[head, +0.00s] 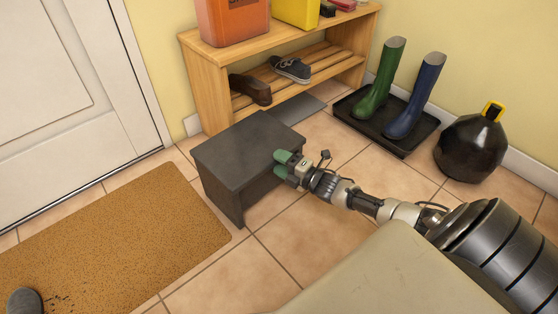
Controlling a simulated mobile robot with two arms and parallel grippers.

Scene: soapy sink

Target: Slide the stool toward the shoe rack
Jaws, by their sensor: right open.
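A dark grey stool (240,146) stands upright on the tiled floor, just in front of the left part of the wooden shoe rack (208,92). The rack stands against the yellow wall and holds a brown shoe (250,89) and a dark sneaker (290,69) on its slatted shelf. My right gripper (279,164), with green fingertips, is open at the right edge of the stool. I cannot tell whether its fingertips touch the stool. My left gripper is not in view.
A brown doormat (130,245) lies left of the stool, by the white door (60,90).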

